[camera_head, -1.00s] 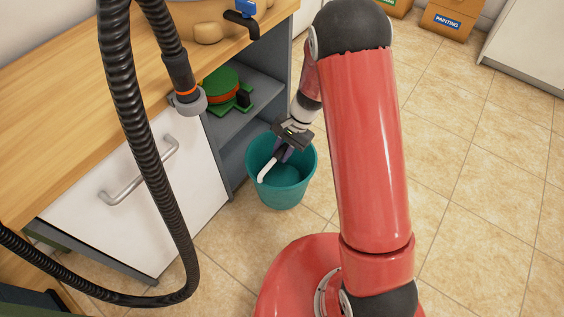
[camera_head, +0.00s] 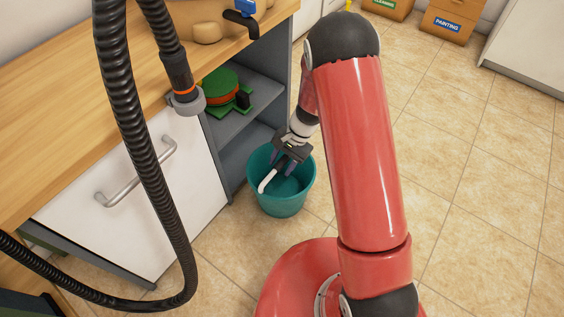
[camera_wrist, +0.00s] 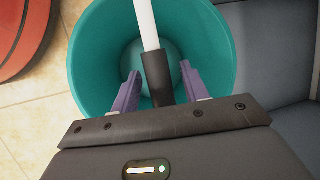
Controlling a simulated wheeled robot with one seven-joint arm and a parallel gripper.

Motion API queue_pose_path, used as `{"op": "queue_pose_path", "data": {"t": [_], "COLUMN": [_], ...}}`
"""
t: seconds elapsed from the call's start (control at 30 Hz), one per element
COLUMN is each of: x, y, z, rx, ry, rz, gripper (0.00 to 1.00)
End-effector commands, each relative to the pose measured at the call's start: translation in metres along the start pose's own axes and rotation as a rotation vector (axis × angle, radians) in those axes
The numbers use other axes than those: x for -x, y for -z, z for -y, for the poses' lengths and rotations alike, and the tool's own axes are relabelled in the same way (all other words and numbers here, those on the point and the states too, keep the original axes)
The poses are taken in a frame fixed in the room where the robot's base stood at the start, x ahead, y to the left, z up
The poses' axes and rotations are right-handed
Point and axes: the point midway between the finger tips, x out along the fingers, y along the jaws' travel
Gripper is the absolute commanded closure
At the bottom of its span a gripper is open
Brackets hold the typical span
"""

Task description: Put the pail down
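The teal pail (camera_head: 282,203) stands upright, apparently on the tiled floor, beside the open shelf unit. Its white handle (camera_head: 266,182) has a dark grip and lies across the pail's mouth. In the wrist view the handle (camera_wrist: 146,25) runs up from the dark grip (camera_wrist: 157,78), over the pail (camera_wrist: 90,50). My gripper (camera_head: 285,162) is just above the pail's mouth. Its purple fingers (camera_wrist: 159,85) are spread on either side of the dark grip, with a gap visible on each side. The pail looks empty inside.
The cabinet with a white drawer front (camera_head: 130,190) and grey shelves (camera_head: 246,122) is close on the pail's left. A black hose (camera_head: 140,130) hangs in front of it. Cardboard boxes (camera_head: 450,22) stand at the back. Tiled floor (camera_head: 480,170) on the right is clear.

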Motion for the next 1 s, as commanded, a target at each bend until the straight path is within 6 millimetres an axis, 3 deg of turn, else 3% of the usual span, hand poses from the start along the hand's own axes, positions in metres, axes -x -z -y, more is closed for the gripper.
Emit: {"op": "queue_pose_path", "data": {"t": [0.37,0.8,1.0], "x": [0.009,0.096,0.119], "y": [-0.002,-0.002,-0.001], "z": [0.001,0.001,0.001], "rx": [0.001,0.000,0.000], "ry": [0.001,0.001,0.001], "rz": [-0.001,-0.001,-0.001], "gripper": [0.55,0.55,0.55]}}
